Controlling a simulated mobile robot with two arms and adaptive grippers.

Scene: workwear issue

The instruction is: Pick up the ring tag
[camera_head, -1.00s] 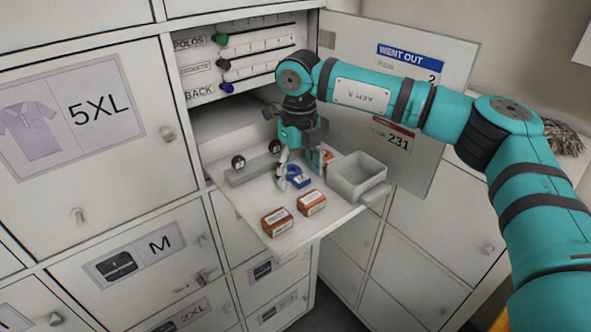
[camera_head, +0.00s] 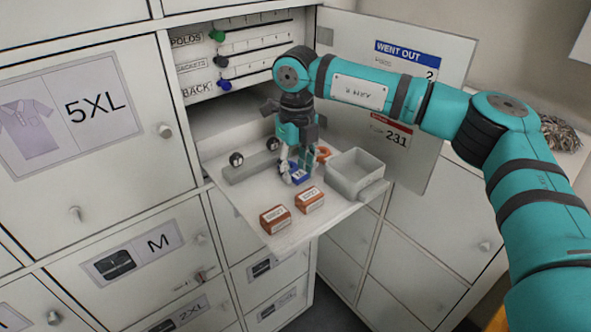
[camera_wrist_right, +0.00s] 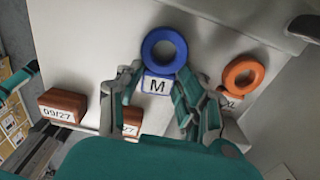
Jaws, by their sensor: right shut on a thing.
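The blue ring tag (camera_wrist_right: 164,50) has a round ring and a white label tab marked M (camera_wrist_right: 157,86). It is on the pull-out shelf (camera_head: 240,195), and shows small and partly covered in the head view (camera_head: 299,177). My right gripper (camera_wrist_right: 158,78) is shut on its tab, one finger on each side, with the ring beyond the fingertips. In the head view the right gripper (camera_head: 297,172) points down at the shelf. An orange ring tag (camera_wrist_right: 243,74) lies to the right, apart from the blue one; its label is partly hidden by a finger.
Two red-brown labelled boxes (camera_head: 275,220) (camera_head: 311,200) stand near the shelf's front edge. A grey open bin (camera_head: 357,178) is at the right. A grey bar with two black round items (camera_head: 252,167) lies at the left. An open locker door (camera_head: 440,125) stands behind my arm.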

